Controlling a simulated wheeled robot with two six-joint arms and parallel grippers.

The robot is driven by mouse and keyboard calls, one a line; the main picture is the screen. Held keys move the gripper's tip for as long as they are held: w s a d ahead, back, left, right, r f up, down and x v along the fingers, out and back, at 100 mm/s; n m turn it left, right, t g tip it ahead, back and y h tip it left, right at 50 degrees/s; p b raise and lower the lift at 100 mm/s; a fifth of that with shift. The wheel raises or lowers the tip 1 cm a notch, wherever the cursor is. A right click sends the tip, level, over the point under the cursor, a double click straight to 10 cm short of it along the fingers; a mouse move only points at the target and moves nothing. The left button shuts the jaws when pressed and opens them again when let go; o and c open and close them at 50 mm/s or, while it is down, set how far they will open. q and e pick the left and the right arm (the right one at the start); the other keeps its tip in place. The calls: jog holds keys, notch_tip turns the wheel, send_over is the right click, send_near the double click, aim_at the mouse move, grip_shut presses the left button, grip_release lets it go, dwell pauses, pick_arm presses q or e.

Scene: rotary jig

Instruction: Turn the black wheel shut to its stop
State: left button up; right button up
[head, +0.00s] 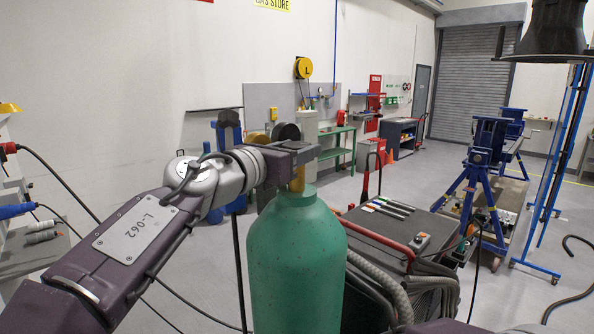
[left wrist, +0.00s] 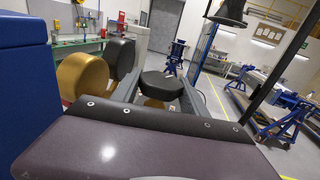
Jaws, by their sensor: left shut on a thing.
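The black wheel (left wrist: 160,85) shows in the left wrist view as a faceted black knob with a little brass below it. It sits between the two grey fingers of my left gripper (left wrist: 159,92), which is shut on it. In the head view my left gripper (head: 301,152) is at the brass valve (head: 297,180) on top of a green cylinder (head: 297,255) and hides the wheel there. How far the wheel is turned cannot be told. My right gripper is not in view.
A black disc (head: 287,131) and a gold disc (head: 257,140) are close beside the left gripper. A dark-topped cart (head: 385,240) with hoses stands right of the cylinder. Blue stands (head: 487,150) are farther right. Open floor lies beyond.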

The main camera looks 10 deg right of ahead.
pick_arm(q)
jog(key=shift+m+g+h, duration=0.8)
jog(key=shift+g, duration=0.2)
jog(key=o, duration=1.4)
jog(key=shift+c, duration=0.2)
jog(key=shift+s+a+b, duration=0.15)
jog(key=shift+a+b, duration=0.1)
jog(key=shift+b, duration=0.05)
jog(key=b+v, duration=0.3)
jog(key=v, duration=0.5)
jog(key=shift+a, duration=0.2)
